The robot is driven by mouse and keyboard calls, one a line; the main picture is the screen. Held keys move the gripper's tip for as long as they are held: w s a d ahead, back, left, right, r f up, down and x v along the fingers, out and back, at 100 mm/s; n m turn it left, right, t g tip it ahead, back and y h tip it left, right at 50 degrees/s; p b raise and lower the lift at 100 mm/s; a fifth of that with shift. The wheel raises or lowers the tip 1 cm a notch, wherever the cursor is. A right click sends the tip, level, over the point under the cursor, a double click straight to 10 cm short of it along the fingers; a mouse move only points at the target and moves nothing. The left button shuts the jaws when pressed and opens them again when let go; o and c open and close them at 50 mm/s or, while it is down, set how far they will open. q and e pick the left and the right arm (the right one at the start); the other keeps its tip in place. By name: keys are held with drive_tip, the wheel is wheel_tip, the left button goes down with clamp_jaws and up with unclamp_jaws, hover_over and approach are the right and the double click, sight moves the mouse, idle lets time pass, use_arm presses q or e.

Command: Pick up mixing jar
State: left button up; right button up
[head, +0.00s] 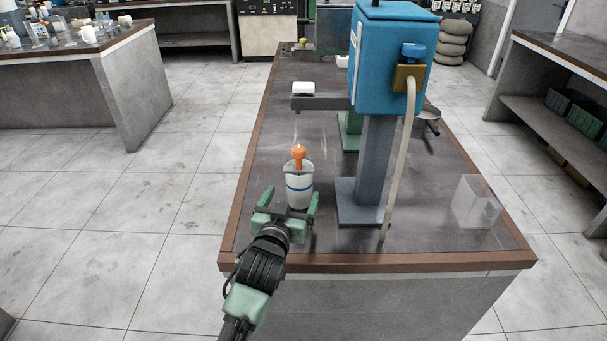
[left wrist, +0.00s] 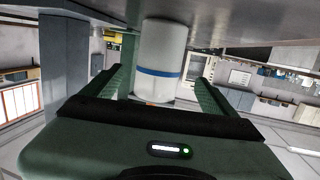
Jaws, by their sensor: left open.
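The mixing jar (head: 299,190) is a white cup with a blue band, standing upright on the dark bench top. An orange knob-topped piece (head: 298,155) sticks up from its mouth. My left gripper (head: 290,201) is open at the near side of the jar, with its two green fingers spread to either side. In the left wrist view, which looks upside down, the jar (left wrist: 163,50) stands between the fingers, with gaps visible. Whether the fingertips reach past it is hard to tell. My right gripper is not in view.
A blue flotation machine (head: 386,60) on a grey column stands right of the jar, with a pale hose (head: 402,150) hanging down to the bench. A clear box (head: 476,204) sits at the right. A white block (head: 303,88) rests on a grey arm behind the jar.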

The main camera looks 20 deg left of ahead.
sight(295, 188)
use_arm(q)
drive_tip(key=shift+w, duration=0.95)
drive_tip(key=shift+w+a, duration=0.1)
drive_tip(key=shift+w, duration=0.5)
drive_tip(key=w, duration=0.2)
drive_tip(key=w+p, duration=0.1)
drive_tip(key=shift+w+f, duration=0.3)
drive_tip(key=shift+w, duration=0.05)
drive_tip(key=shift+w+a+f, duration=0.1)
drive_tip(key=shift+w, duration=0.15)
clamp_jaws()
drive_tip(key=shift+r, duration=0.2)
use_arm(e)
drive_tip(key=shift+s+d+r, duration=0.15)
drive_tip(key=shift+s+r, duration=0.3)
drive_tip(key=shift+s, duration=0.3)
